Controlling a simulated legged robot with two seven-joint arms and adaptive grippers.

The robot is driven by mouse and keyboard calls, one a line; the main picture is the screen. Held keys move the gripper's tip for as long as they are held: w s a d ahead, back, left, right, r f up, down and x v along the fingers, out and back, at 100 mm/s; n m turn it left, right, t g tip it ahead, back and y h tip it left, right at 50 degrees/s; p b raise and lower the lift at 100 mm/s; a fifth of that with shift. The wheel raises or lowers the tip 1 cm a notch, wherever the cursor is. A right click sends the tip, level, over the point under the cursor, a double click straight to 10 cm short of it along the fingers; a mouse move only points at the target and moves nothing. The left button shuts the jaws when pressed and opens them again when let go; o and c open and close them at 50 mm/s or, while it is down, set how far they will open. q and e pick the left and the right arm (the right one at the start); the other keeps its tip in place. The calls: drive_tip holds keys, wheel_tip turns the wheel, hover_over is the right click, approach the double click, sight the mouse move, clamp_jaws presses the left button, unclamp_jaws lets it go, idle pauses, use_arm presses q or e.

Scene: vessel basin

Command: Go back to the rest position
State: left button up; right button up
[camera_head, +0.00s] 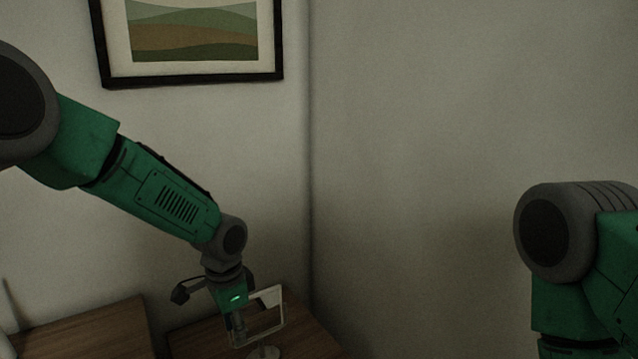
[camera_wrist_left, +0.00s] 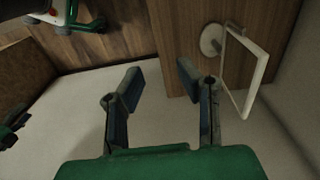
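My left arm comes in from the left in the head view and slopes down to the right. My left gripper (camera_head: 238,328) hangs above a wooden surface, in front of or beside a white-framed stand; its fingers are small there. In the left wrist view my left gripper (camera_wrist_left: 160,82) is open, with two dark fingers apart and nothing between them. Of my right arm, only a grey joint and green links show at the right edge of the head view; its gripper is out of the picture.
The white frame (camera_head: 284,303) stands on a round base on the wooden top (camera_head: 312,343), and shows in the left wrist view (camera_wrist_left: 260,75). Another wooden top (camera_head: 90,335) lies to the left. A framed picture (camera_head: 190,79) hangs behind. The wall at right is bare.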

use_arm(q)
drive_tip(key=s+a+f+n+h+b, duration=0.1)
drive_tip(key=s+f+n+b, duration=0.1)
drive_tip(key=s+f, duration=0.75)
drive_tip(key=s+a+f+n+b, duration=0.25)
drive_tip(key=s+f, duration=0.45)
drive_tip(key=f, duration=0.5)
drive_tip(key=s+a+f+n+b, duration=0.2)
drive_tip(key=s+a+n, duration=0.1)
drive_tip(key=s, duration=0.6)
drive_tip(key=s+a+f+n+y+b, duration=0.1)
drive_tip(key=s+a+f+n+b, duration=0.1)
drive_tip(key=s+a, duration=0.3)
drive_tip(key=s+f+n, duration=0.1)
drive_tip(key=s, duration=0.2)
drive_tip(key=shift+s+a+f+t, duration=0.3)
drive_tip(key=shift+s+f, duration=0.05)
use_arm(e)
wheel_tip(320, 180, down, 9)
drive_tip(key=shift+w, duration=0.3)
